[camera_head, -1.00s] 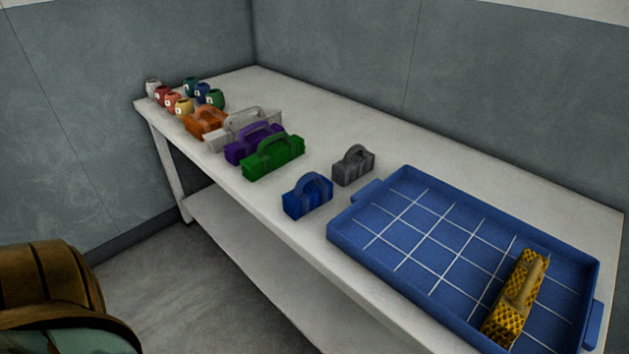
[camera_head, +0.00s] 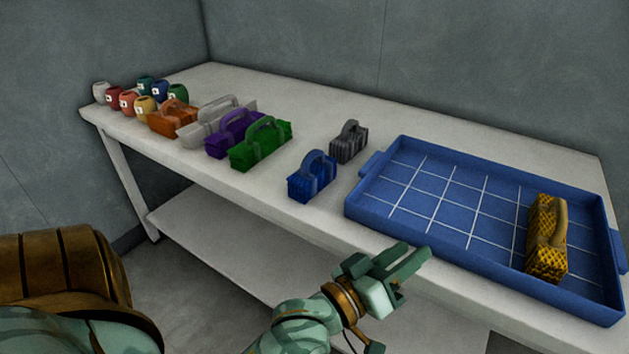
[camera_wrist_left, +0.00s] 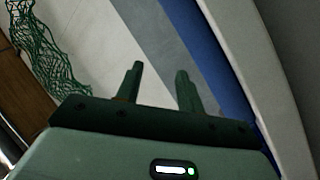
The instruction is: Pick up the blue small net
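The blue small net (camera_head: 312,178) is a short blue block with an arched handle. It stands on the table left of the blue tray, in front of a dark grey small net (camera_head: 349,143). My left gripper (camera_head: 416,257) is in front of the table's front edge near the tray, to the right of and nearer than the blue net, and apart from it. In the left wrist view the two fingers (camera_wrist_left: 158,85) are spread with nothing between them. My right gripper is not in view.
The blue tray (camera_head: 366,211) with white grid lines holds a yellow net (camera_head: 548,240) at its right. Green (camera_head: 261,146), purple (camera_head: 234,135), white and orange nets stand left on the table (camera_head: 300,118), with several small jars at the far left end.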

